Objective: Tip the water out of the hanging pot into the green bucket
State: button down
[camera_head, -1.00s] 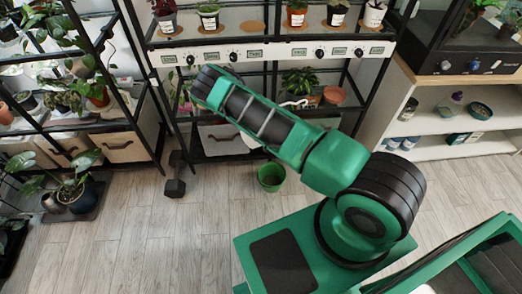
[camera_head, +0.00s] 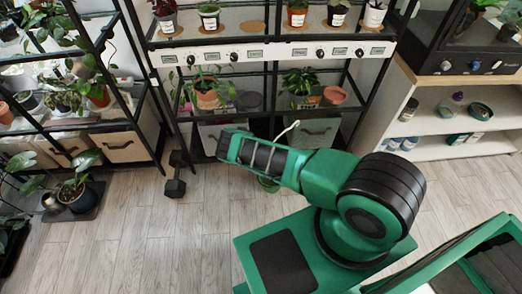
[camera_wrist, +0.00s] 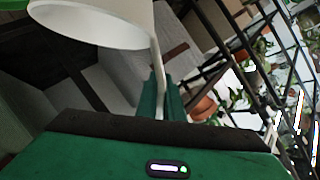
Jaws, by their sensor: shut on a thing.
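The white hanging pot (camera_wrist: 100,22) fills the upper left of the wrist view, with a pale rounded end facing the camera. A thin white strip runs from it down between the fingers of my gripper (camera_wrist: 160,98), which is shut on it. In the head view a white hooked piece (camera_head: 287,131) shows above my arm; the pot's body and my gripper are hidden behind the arm there. I cannot see water or tell the pot's exact tilt.
A black rack (camera_head: 214,54) with potted plants stands behind my arm. A plant shelf (camera_head: 128,140) is at the left, a white shelf unit (camera_head: 440,125) at the right.

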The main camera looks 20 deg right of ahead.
jog(key=shift+s+a+f+n+h, duration=0.15)
jog(key=shift+a+f+n+h, duration=0.3)
jog(key=shift+a, duration=0.3)
jog(key=shift+s+a+f+n+h, duration=0.1)
jog(key=shift+a+f+n+h, duration=0.1)
jog(key=shift+a+f+n, duration=0.4)
jog(key=shift+s+a+f+n+h, duration=0.15)
jog(key=shift+a+f+n+h, duration=0.3)
jog(key=shift+a, duration=0.4)
jog(key=shift+s+a+f+n+h, duration=0.2)
jog(key=shift+a+n+h, duration=0.25)
jog(key=shift+a+n, duration=0.35)
jog(key=shift+s+a+f+n+h, duration=0.15)
jog(key=shift+a+n+h, duration=0.3)
jog(key=shift+a+n, duration=0.35)
jog(key=shift+a, duration=0.1)
